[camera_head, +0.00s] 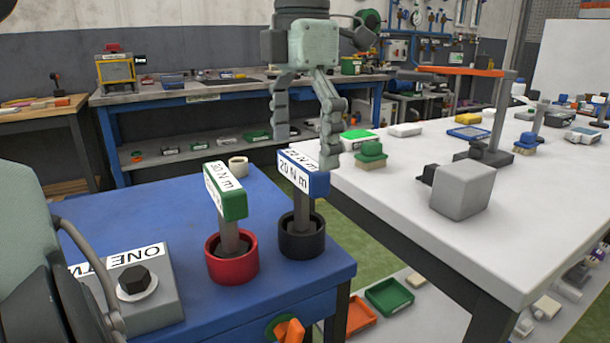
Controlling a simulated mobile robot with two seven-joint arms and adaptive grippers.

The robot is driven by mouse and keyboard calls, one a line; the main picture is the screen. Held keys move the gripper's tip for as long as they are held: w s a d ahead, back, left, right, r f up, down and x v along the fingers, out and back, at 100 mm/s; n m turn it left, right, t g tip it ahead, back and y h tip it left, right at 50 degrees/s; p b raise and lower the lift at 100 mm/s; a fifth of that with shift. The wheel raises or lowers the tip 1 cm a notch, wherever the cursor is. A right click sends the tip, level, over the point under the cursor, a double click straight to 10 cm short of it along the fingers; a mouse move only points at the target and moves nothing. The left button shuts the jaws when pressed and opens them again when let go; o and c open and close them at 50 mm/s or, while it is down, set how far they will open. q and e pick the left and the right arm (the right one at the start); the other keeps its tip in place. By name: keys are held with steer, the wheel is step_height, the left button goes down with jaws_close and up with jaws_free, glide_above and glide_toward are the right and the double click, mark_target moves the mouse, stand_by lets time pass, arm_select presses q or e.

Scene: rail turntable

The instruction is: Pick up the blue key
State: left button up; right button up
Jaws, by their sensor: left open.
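The blue key (317,186) has a blue head with a white label reading 20 N m. It stands upright in a black round holder (301,243) near the right edge of the blue table. My left gripper (304,152) points down from above, open and empty, with its fingers spread. Its right fingertip overlaps the right end of the blue head in the picture; I cannot tell whether they touch. The left fingertip hangs above and behind the head. My right gripper is not in view.
A green key (233,204) labelled 30 N m stands in a red holder (232,262) just left of the blue key. A grey box with a black knob (134,280) sits at the front left. A white table (400,210) with tools stands to the right.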

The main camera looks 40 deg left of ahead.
mark_target(302, 193)
arm_select(q)
steer(key=shift+w+a, duration=0.2)
steer(key=shift+w, duration=0.05)
steer(key=shift+w+a+f, duration=0.1)
steer(key=shift+f, duration=0.05)
step_height(302, 193, down, 7)
steer(key=shift+a+f, duration=0.1)
steer(key=shift+f, duration=0.1)
steer(key=c, duration=1.3)
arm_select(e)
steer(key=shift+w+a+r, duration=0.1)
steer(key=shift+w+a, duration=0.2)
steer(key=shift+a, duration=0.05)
arm_select(q)
steer(key=shift+r, duration=0.1)
steer(key=shift+r, duration=0.6)
step_height(302, 193, up, 16)
steer(key=shift+r+p, duration=0.1)
steer(key=shift+p, duration=0.6)
steer(key=shift+r, duration=0.25)
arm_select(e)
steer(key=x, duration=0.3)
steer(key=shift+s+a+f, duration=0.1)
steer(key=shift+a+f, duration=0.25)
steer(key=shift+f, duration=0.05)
